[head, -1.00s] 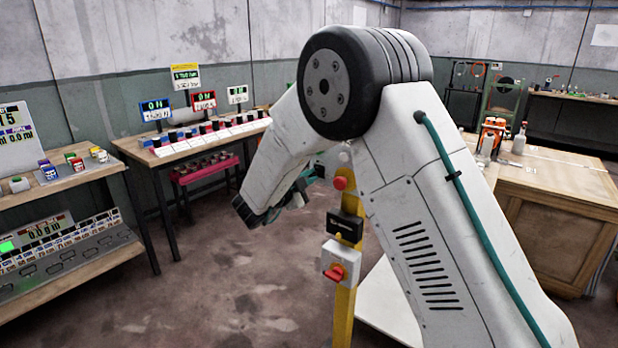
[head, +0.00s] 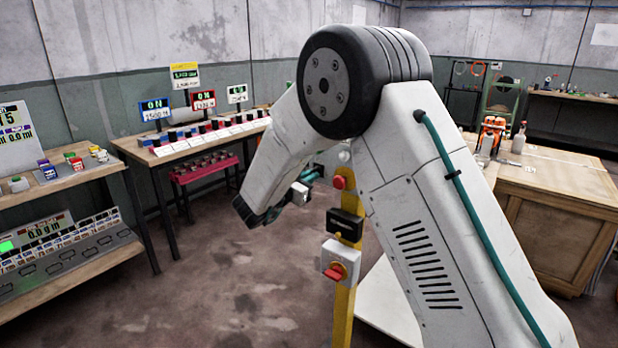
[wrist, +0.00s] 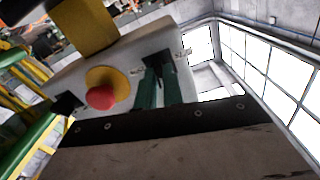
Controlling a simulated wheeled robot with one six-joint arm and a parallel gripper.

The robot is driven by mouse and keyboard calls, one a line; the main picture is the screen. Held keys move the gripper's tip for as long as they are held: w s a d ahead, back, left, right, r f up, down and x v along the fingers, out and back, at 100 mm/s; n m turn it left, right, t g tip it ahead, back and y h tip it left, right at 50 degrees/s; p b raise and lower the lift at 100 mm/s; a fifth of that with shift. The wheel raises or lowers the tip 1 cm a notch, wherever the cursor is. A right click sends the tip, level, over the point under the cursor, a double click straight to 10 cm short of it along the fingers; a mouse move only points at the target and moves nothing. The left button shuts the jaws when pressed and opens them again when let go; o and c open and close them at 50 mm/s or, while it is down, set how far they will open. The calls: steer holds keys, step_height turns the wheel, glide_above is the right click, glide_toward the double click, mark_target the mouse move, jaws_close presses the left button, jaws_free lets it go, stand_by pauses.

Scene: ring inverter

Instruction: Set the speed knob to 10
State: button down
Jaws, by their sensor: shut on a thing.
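My gripper (wrist: 158,85) has green fingers, shut at the face of a grey control box (wrist: 70,85) in the wrist view. They close on a small dark part there, apparently the speed knob, which the fingers mostly hide. Its pointer and scale cannot be read. In the head view my gripper (head: 312,174) is beside the top of the yellow post (head: 346,305), partly hidden by my arm.
A red stop button on a yellow disc (wrist: 101,97) sits beside my fingers. Lower on the post are a black box (head: 345,225) and a red rotary switch (head: 335,271). A bench with displays (head: 140,152) stands at the left; a wooden bench (head: 560,185) stands right.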

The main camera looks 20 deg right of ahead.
steer(key=shift+n, duration=0.7)
steer(key=c, duration=1.5)
jaws_free()
steer(key=v, duration=0.7)
steer(key=shift+s+a, duration=0.2)
steer(key=shift+a, duration=0.15)
